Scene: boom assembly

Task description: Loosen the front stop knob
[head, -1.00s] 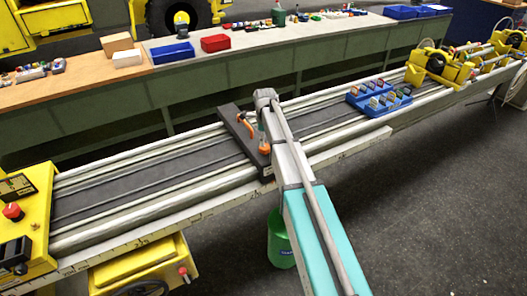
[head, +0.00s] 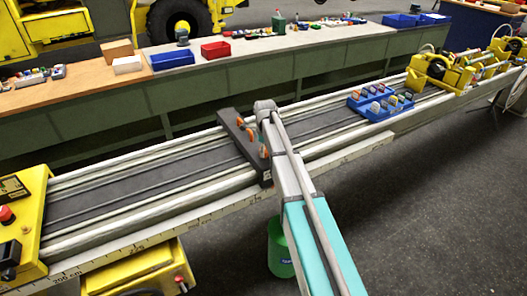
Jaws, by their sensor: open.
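The dark stop block (head: 232,124) lies across the rail bed in the middle of the head view. Several small orange knobs or levers stand on it. The one nearest the front edge (head: 264,152) is likely the front stop knob. My gripper (head: 263,122) is small and mostly lost against the wrist and arm, but reads as open. It is close above the block's front part; I cannot tell whether it touches a knob.
A blue tray (head: 378,106) with parts sits on the rail right of my arm. Yellow fixtures (head: 440,74) stand farther right. A yellow control unit (head: 25,215) is at the left end. A green bucket (head: 279,250) stands on the floor below the rail.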

